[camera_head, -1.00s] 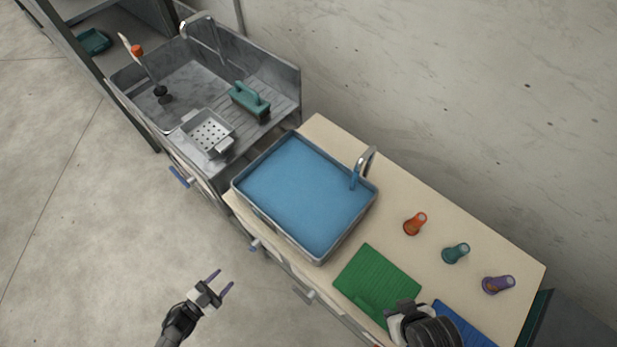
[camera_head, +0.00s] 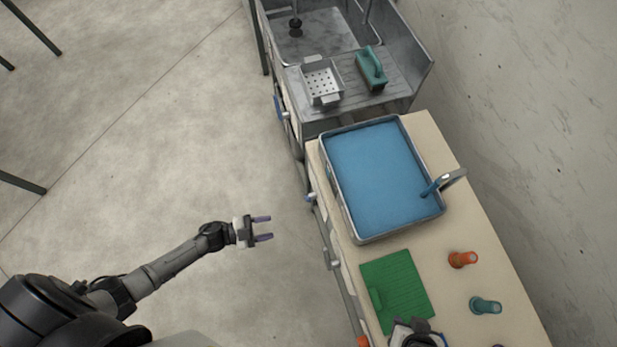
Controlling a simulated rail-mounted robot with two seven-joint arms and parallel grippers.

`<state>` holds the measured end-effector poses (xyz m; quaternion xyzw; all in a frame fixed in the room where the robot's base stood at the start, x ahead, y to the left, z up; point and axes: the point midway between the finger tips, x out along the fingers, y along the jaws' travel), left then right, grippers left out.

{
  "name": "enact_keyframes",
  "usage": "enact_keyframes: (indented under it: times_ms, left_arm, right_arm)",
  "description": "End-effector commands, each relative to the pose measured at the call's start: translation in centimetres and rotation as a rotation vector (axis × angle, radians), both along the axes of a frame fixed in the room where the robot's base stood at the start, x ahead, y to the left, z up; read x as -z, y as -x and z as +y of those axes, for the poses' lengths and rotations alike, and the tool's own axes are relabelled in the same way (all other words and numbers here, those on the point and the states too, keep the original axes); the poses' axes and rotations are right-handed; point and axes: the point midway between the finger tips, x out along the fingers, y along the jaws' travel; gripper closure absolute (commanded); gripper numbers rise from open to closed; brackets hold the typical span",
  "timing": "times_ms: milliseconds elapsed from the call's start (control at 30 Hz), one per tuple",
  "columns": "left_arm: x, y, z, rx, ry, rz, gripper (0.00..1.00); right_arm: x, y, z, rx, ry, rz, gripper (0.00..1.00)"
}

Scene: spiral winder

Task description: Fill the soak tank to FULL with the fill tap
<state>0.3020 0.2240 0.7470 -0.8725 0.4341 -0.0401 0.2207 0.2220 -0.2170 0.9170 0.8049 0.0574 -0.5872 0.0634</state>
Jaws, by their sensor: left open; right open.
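The soak tank (camera_head: 352,222) is a grey-rimmed rectangular basin on the wooden counter, holding blue liquid (camera_head: 375,170). I cannot read any FULL mark. A chrome tap (camera_head: 453,179) arches over its right side, with a blue stream or part (camera_head: 430,188) beneath the spout. My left gripper (camera_head: 264,229) is open and empty over the floor, left of the counter and apart from the lever.
A green ribbed board (camera_head: 398,290) lies on the counter (camera_head: 480,235), with an orange piece (camera_head: 462,259) and a teal piece (camera_head: 485,305) to its right. Behind is a metal sink unit (camera_head: 330,50) with a perforated basket (camera_head: 321,83) and a teal-handled block (camera_head: 371,70).

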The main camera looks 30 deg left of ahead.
Motion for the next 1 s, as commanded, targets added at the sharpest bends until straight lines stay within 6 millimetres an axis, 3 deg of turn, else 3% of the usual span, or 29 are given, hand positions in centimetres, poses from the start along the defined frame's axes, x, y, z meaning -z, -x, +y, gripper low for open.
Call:
enact_keyframes:
  times_ms: [33,200,367,500,1000]
  left_arm:
    - [-1.0,-1.0,-0.7,-0.002,-0.045,-0.003,0.53]
    - [-1.9,-3.9,-0.9,-0.100,-0.159,0.056,0.53]
    - [-0.7,-4.8,0.5,-0.222,-0.179,0.159,0.53]
    - [-0.4,-5.3,0.5,-0.253,-0.148,0.200,0.53]
    - [2.7,-11.5,-4.3,-0.253,-0.140,0.204,0.53]
  right_arm:
    - [-0.1,0.0,0.1,0.002,-0.002,0.000,0.57]
    - [0.1,-0.1,0.1,0.003,-0.004,0.001,0.57]
    - [0.1,-0.1,0.2,0.004,-0.007,0.000,0.57]
    - [0.2,-0.1,0.2,0.004,-0.007,0.000,0.57]
    - [1.7,-0.1,0.0,-0.001,0.001,0.000,0.57]
